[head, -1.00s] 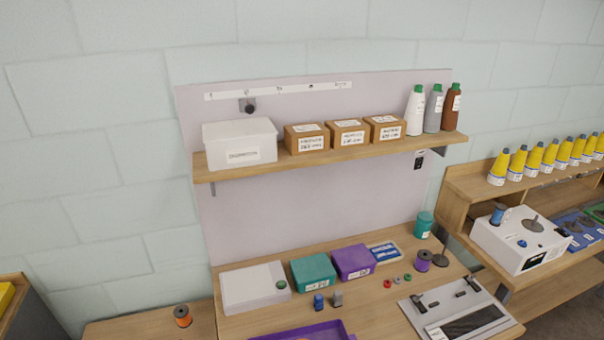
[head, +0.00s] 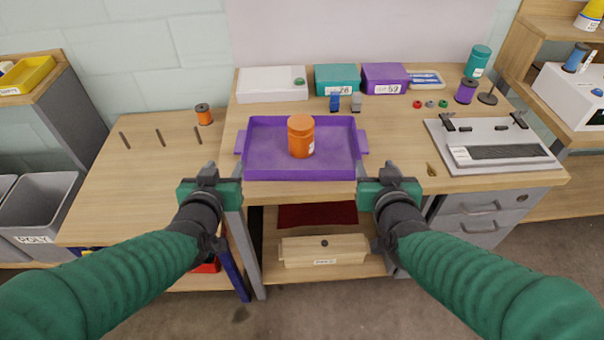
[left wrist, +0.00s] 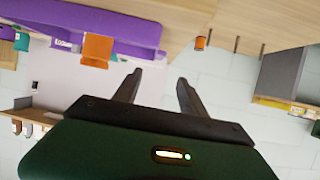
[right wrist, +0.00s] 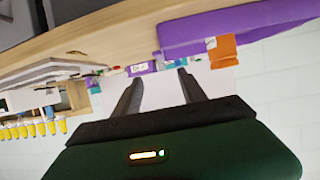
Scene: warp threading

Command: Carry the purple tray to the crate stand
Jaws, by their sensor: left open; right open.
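The purple tray (head: 262,160) lies flat on the front of the wooden table, with a handle on its left and right ends. An orange jar (head: 301,136) stands upright in it. My left gripper (head: 210,170) is open and empty, just in front of and left of the tray's left handle. My right gripper (head: 389,172) is open and empty, just in front of and right of the right handle. Neither touches the tray visibly. The tray also shows in the left wrist view (left wrist: 120,25) and the right wrist view (right wrist: 240,25). I cannot identify a crate stand for certain.
A lower side table (head: 135,190) at left holds an orange spool (head: 203,114) and several dark pegs. A white device (head: 490,145) lies right of the tray. A teal box (head: 336,78) and a purple box (head: 385,78) stand behind it. A grey bin (head: 45,205) stands at far left.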

